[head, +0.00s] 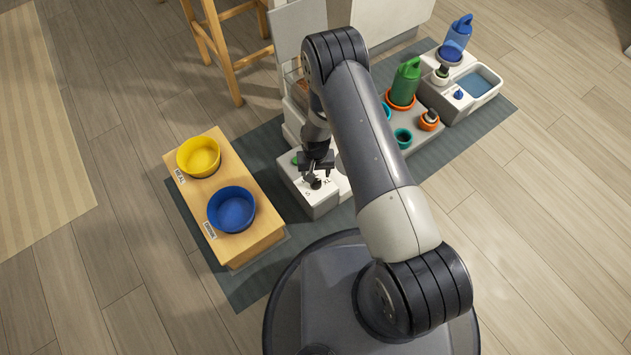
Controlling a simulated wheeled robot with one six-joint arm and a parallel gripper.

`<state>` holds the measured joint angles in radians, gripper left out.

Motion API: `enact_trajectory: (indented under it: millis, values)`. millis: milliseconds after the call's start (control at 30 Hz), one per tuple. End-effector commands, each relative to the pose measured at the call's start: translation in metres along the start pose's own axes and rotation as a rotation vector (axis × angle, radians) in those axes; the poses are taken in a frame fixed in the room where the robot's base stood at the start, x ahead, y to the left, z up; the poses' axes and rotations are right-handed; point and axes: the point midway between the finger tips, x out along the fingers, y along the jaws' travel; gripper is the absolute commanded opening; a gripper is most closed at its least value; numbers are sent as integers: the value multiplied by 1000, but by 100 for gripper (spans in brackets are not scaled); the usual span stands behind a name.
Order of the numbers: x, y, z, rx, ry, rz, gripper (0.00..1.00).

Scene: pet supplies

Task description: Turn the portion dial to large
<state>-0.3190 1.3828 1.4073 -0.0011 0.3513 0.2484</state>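A white feeder (313,205) stands on the dark mat, with a dark portion dial (316,185) on its low front part. The letters "S" and "XL" show beside the dial; any other marks are hidden. My gripper (315,177) points down right over the dial. The gripper covers part of the dial, so I cannot tell where the dial points, whether the fingers touch it, or how far apart they are.
A wooden stand (258,229) at left holds a yellow bowl (199,156) and a blue bowl (232,210). At right are a green watering-can-like container (406,82), small cups and a water basin (475,83). A wooden stool (226,50) stands behind.

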Motion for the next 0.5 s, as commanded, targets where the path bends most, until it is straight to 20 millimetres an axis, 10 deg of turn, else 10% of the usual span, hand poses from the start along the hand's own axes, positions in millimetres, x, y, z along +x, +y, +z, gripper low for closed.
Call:
enact_trajectory:
  millis: [500]
  values:
    - [60,0,0,1,0,0,58]
